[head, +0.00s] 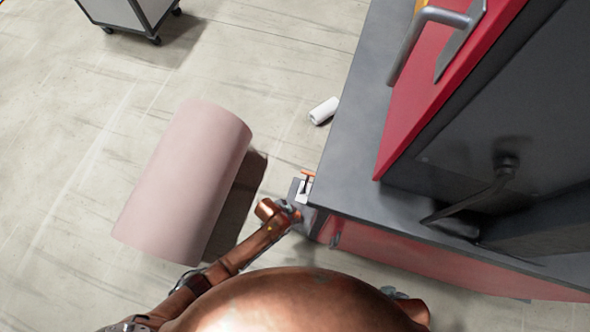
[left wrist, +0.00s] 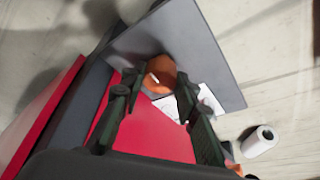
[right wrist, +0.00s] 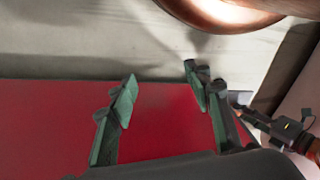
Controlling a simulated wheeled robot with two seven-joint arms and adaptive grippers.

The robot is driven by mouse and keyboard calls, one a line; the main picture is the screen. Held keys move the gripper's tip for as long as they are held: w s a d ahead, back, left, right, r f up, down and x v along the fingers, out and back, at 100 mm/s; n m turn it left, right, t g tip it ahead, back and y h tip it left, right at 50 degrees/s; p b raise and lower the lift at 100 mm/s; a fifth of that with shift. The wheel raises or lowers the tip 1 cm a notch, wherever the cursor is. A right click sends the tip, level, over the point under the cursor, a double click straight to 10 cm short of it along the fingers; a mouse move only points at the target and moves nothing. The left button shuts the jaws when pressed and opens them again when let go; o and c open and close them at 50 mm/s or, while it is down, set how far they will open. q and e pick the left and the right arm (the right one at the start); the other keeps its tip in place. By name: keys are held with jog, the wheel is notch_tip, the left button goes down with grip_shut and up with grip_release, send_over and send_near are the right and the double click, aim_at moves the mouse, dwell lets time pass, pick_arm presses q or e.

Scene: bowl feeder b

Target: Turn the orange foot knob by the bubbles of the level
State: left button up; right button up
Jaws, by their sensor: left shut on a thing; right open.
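The orange foot knob (left wrist: 161,73) shows in the left wrist view, in front of a grey plate (left wrist: 208,62). My left gripper (left wrist: 155,80) has its dark fingers on either side of the knob and is shut on it; the exact contact is hard to see. White pieces (left wrist: 178,104), perhaps the level, lie beside the knob; no bubbles can be made out. In the head view my left gripper (head: 297,214) is at the near left corner of the machine, partly hidden. My right gripper (right wrist: 160,95) is open and empty in front of a red panel (right wrist: 45,120).
The red and grey machine (head: 345,165) fills the right side of the head view. A large pink cylinder (head: 185,180) lies on the floor at left, with a small white roll (head: 323,111) beyond it. A cart (head: 130,14) stands far back. Floor between them is clear.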

pick_arm(q)
jog(key=shift+w+m+g, duration=0.1)
jog(key=shift+m+g, duration=0.2)
jog(key=shift+m, duration=0.9)
jog(key=m+g+b, duration=0.1)
jog(key=m+b, duration=0.1)
jog(key=m, duration=0.2)
jog(key=m+g+b, duration=0.2)
jog(key=m, duration=0.1)
jog(key=shift+f+m+b, duration=0.2)
jog(key=shift+m+b, duration=0.1)
jog(key=shift+m, duration=0.1)
jog(key=shift+w+m+g+b, duration=0.1)
jog(key=shift+m+g+b, duration=0.2)
jog(key=shift+m+g, duration=0.15)
jog(key=shift+r+m+y+b, duration=0.1)
jog(key=shift+m+y+b, duration=0.25)
jog(key=shift+m, duration=0.2)
pick_arm(e)
jog(key=w+a+f+t+y, duration=0.1)
jog(key=w+a+f+t, duration=0.3)
jog(key=w+f, duration=0.3)
jog(key=shift+w+a+f+y, duration=0.25)
jog(key=shift+a+f, duration=0.35)
jog(key=shift+f, duration=0.55)
pick_arm(q)
jog(key=o, duration=1.1)
jog(key=shift+o, duration=0.2)
jog(key=shift+r, duration=0.1)
